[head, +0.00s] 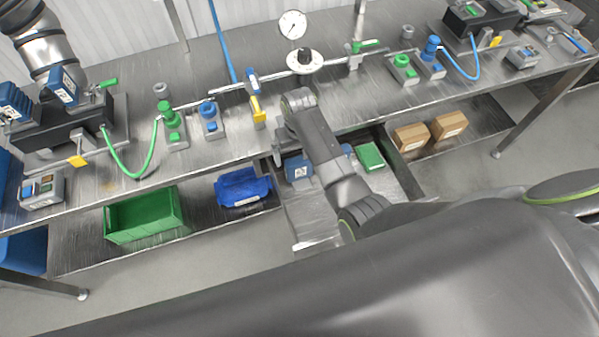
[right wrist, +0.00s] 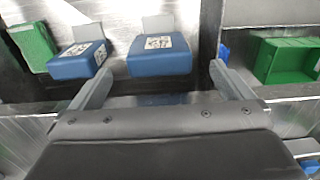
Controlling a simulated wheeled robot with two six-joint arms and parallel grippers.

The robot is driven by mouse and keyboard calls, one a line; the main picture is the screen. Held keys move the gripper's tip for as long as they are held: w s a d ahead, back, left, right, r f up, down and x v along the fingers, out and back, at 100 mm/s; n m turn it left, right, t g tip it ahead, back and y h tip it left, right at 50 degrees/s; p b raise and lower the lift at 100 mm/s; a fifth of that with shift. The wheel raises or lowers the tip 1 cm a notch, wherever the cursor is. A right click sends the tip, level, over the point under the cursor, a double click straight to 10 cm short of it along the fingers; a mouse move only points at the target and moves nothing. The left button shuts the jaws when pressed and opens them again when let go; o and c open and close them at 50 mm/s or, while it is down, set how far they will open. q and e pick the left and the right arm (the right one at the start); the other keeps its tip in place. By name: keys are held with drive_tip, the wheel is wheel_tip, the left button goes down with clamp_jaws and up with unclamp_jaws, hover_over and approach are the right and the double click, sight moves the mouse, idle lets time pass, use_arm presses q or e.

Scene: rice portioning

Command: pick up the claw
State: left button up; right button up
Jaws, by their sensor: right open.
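I cannot make out anything that is clearly a claw in either view. My right gripper (right wrist: 160,76) is open, with its two grey fingers spread and nothing between them. It points toward an open drawer (head: 312,222) under the bench. Two blue boxes with white printed labels, a nearer-centre one (right wrist: 160,54) and one to its left (right wrist: 78,61), lie ahead of the fingers in the right wrist view. One blue box (head: 298,168) also shows beside my right arm in the head view. A green box (head: 370,156) lies in the drawer. My left gripper is not in view.
The metal bench (head: 330,110) carries valves, hoses and a round gauge (head: 293,25). On the lower shelf are a green crate (head: 145,216), a blue bin (head: 243,188) and two cardboard boxes, left (head: 411,137) and right (head: 449,125). The floor in front is clear.

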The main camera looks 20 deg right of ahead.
sight(299, 161)
drive_tip(key=shift+d+f+p, duration=0.1)
drive_tip(key=shift+f+p, duration=0.3)
drive_tip(key=shift+f, duration=2.35)
drive_tip(key=c, duration=1.8)
drive_tip(key=shift+w+r, duration=0.1)
drive_tip(key=shift+w, duration=0.05)
drive_tip(key=shift+c, duration=0.7)
